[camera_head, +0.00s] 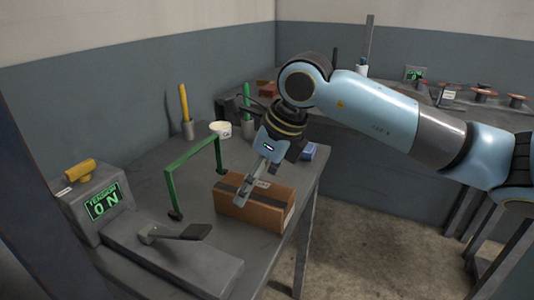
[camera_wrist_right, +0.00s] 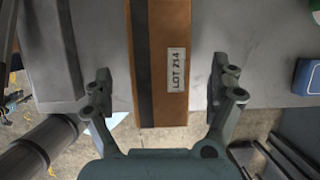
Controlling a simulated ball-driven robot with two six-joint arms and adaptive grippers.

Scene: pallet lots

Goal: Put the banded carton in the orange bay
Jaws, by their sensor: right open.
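The banded carton (camera_head: 270,212) is a brown box with a dark band, lying on the grey table near its right edge. In the wrist view the carton (camera_wrist_right: 160,95) carries a white label reading "LOT 214". My right gripper (camera_head: 252,183) is over the carton, pointing down and covering part of its top. In the wrist view the open right gripper (camera_wrist_right: 160,82) has one finger on each side of the carton, with gaps. I cannot tell how far the fingertips are above the table. I cannot make out an orange bay. My left gripper is out of view.
A green frame (camera_head: 168,190) stands left of the carton. A grey machine (camera_head: 95,205) with a "TENSION ON" display is at the front left. A second bench (camera_head: 400,123) holds several spools.

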